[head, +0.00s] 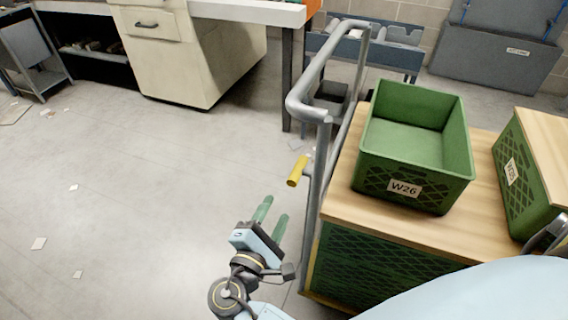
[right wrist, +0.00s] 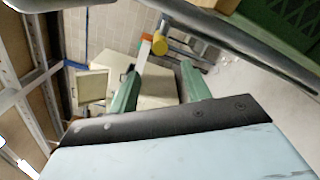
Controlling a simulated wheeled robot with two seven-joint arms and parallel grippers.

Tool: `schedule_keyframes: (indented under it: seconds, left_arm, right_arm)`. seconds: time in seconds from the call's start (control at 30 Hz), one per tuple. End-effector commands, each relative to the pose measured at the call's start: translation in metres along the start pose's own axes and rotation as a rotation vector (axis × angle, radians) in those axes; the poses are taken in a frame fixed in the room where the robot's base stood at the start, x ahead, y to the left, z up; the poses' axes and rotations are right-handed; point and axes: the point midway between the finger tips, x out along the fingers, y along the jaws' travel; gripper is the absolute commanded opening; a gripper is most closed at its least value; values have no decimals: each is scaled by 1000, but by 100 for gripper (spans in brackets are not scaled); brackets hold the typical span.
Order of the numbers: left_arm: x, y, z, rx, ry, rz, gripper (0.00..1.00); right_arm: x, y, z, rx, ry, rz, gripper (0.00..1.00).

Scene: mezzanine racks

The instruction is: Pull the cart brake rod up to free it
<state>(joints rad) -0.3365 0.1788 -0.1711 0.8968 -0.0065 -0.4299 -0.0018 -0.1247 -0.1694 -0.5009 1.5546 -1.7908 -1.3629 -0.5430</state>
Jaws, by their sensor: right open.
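The cart's brake rod ends in a yellow grip (head: 297,171) that sticks out to the left of the grey handle post in the head view. The yellow grip also shows in the right wrist view (right wrist: 160,43), just beyond the fingertips. My right gripper (head: 272,213) has green fingers, spread apart with nothing between them. It is below and left of the yellow grip in the head view, apart from it. In the right wrist view the two fingers (right wrist: 160,78) stand either side of a line toward the grip. My left gripper is not in view.
The cart's grey tubular handle (head: 308,110) rises beside the grip. A green crate marked W26 (head: 405,189) stands on the wooden cart top (head: 345,209), with another green crate (head: 521,170) to its right. A cream drawer cabinet (head: 190,60) stands behind. Floor at left is mostly clear.

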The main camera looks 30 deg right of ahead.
Motion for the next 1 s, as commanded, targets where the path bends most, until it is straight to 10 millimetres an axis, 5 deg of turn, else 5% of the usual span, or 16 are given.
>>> schedule_keyframes:
  seconds: [0.6,1.0]
  left_arm:
    - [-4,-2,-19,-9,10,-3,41]
    - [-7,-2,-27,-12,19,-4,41]
  right_arm:
    - [113,-1,-1,-1,1,0,48]
    - [128,-1,-1,0,4,-2,48]
